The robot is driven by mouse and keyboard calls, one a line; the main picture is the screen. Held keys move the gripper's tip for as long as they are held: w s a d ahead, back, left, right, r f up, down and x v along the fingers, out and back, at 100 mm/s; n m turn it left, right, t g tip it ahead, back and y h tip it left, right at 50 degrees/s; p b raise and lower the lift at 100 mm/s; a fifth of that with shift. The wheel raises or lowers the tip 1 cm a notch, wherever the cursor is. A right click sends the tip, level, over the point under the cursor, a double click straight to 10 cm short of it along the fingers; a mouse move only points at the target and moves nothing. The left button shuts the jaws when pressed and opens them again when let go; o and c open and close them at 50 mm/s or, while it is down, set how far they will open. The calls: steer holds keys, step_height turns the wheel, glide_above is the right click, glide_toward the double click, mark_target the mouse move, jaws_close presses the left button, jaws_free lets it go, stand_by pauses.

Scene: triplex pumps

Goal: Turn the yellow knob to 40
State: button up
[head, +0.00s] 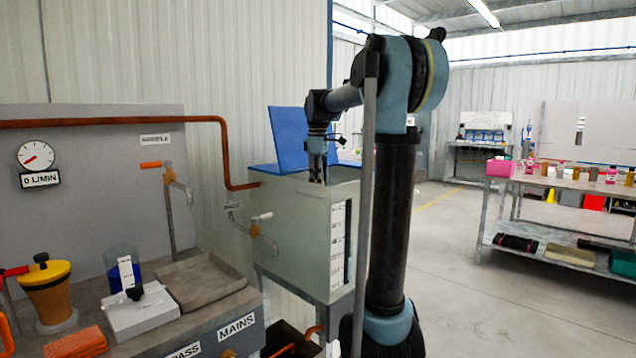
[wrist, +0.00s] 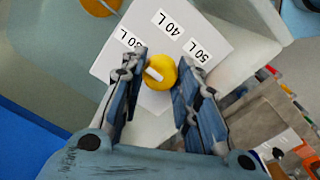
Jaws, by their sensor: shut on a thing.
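The yellow knob (wrist: 164,82) sits on a white plate (wrist: 116,68) in the wrist view. A small white bar shows on the knob's left side. Labels on the plate read upside down: 40 L (wrist: 172,22) above the knob, 50 L (wrist: 198,50) to its right, and one at upper left (wrist: 130,40), partly covered, that looks like 30 L. My gripper (wrist: 163,63) has a finger on each side of the knob and is shut on it. In the head view my gripper (head: 318,172) reaches down into the grey tank (head: 295,225), whose walls hide the knob.
A blue lid (head: 292,138) stands open behind the tank. A tap handle (head: 262,217) sticks out of the tank's left side. A bench with a grey tray (head: 200,280) and a yellow pot (head: 48,292) is at left. A shelf table (head: 560,185) stands far right; floor between is clear.

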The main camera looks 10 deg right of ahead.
steer(key=shift+w+m, duration=0.1)
steer(key=shift+m, duration=0.2)
steer(key=m, duration=0.4)
steer(key=shift+m, duration=0.4)
steer(key=m, duration=0.5)
steer(key=shift+w+m, duration=0.1)
steer(key=shift+m, duration=0.6)
steer(key=o, duration=0.8)
step_height(320, 180, up, 12)
steer(key=shift+a, duration=0.2)
